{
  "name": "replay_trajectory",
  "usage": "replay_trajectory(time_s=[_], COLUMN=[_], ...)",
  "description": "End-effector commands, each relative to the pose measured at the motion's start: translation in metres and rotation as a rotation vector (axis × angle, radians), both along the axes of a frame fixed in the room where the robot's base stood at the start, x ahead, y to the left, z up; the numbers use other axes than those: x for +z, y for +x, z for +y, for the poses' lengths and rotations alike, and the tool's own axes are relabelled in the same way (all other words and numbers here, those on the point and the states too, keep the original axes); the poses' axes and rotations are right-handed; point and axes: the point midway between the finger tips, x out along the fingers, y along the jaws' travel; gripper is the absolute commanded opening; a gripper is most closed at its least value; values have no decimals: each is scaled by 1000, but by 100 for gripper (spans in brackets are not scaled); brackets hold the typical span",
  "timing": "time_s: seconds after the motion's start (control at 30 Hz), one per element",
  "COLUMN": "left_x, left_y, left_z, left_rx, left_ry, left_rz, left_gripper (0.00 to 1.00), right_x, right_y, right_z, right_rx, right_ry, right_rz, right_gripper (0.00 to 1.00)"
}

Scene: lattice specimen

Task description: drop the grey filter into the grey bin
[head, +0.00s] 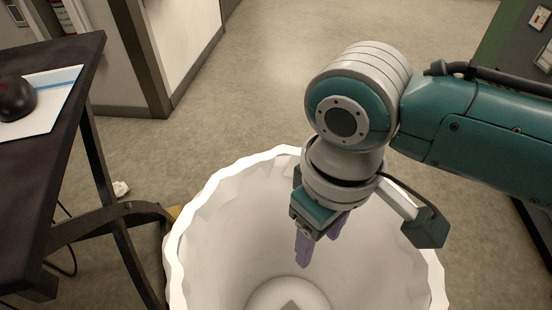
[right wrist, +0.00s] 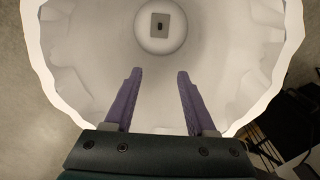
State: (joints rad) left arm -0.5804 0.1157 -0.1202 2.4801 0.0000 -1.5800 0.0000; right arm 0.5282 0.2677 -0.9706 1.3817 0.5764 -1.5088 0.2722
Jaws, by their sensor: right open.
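The bin (head: 212,235) is a large round container, pale grey-white inside with a wavy white rim, at the bottom centre of the head view. It also fills the upper part of the right wrist view (right wrist: 85,62). A small grey square piece with a dark centre, which looks like the grey filter (right wrist: 159,26), lies on the bin's round floor. In the head view the filter (head: 290,306) is cut by the lower edge. My right gripper (head: 318,248) points down into the bin's mouth. Its purple fingers (right wrist: 160,72) are apart and empty, well above the filter. My left gripper is out of view.
A dark table (head: 45,150) with a black mouse (head: 15,98) on a white and blue sheet (head: 42,105) stands at the left. Its curved leg is close to the bin. A small white scrap (head: 121,188) lies on the floor. The floor behind the bin is clear.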

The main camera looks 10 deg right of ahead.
Motion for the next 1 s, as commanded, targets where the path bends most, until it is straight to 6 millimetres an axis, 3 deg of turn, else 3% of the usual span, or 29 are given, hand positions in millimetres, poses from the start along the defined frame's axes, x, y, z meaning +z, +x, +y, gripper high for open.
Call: replay_trajectory(time_s=[0.27,0.7,1.0], left_x=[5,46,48], left_y=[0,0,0], left_z=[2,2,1], left_rx=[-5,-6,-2], left_ry=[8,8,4], left_rz=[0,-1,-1], left_gripper=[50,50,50], right_x=[8,89,100], right_y=[0,0,0], right_z=[0,0,0], right_rx=[0,1,0], right_ry=[1,2,0], right_rz=[-1,-3,0], right_gripper=[56,56,56])
